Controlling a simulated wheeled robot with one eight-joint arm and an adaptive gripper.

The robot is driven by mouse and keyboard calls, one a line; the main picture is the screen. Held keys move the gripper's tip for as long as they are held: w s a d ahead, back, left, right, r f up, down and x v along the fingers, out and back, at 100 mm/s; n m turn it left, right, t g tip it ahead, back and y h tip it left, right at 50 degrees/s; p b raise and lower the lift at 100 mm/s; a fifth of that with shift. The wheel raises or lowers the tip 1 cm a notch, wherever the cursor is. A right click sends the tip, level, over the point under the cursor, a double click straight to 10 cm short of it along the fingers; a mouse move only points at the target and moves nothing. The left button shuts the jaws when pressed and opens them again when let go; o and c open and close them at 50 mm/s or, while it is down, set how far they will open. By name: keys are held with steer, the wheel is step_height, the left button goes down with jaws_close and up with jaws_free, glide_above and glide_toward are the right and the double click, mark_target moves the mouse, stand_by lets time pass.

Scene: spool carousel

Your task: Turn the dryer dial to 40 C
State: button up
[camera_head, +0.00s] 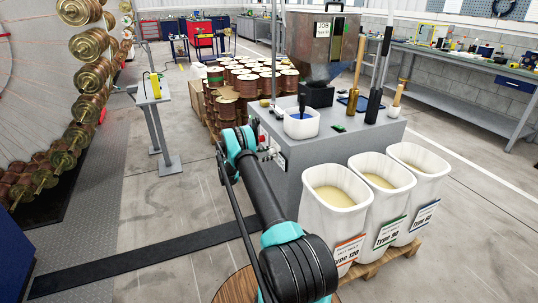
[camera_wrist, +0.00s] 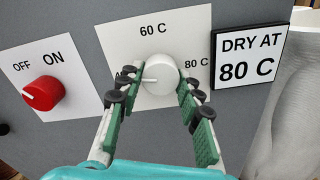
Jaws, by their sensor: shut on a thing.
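The dryer dial (camera_wrist: 161,68) is a round white knob on a white plate in the wrist view. My gripper (camera_wrist: 158,82) has its green, black-padded fingers on either side of it and is shut on it. A thin mark on the dial points left, toward my left finger. The label 60 C (camera_wrist: 153,30) shows above the dial and 80 C (camera_wrist: 196,64) at its right.
A red OFF/ON knob (camera_wrist: 43,93) sits left of the dial, pointing toward OFF. A sign (camera_wrist: 249,57) at the right reads DRY AT 80 C. White bins of grit (camera_head: 335,225) stand by the grey cabinet (camera_head: 345,140).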

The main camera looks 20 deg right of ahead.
steer(key=shift+a+f+n, duration=0.1)
steer(key=shift+n, duration=1)
steer(key=o, duration=1.2)
steer(key=shift+c, duration=0.2)
steer(key=a, duration=1.2)
steer(key=shift+s, duration=0.25)
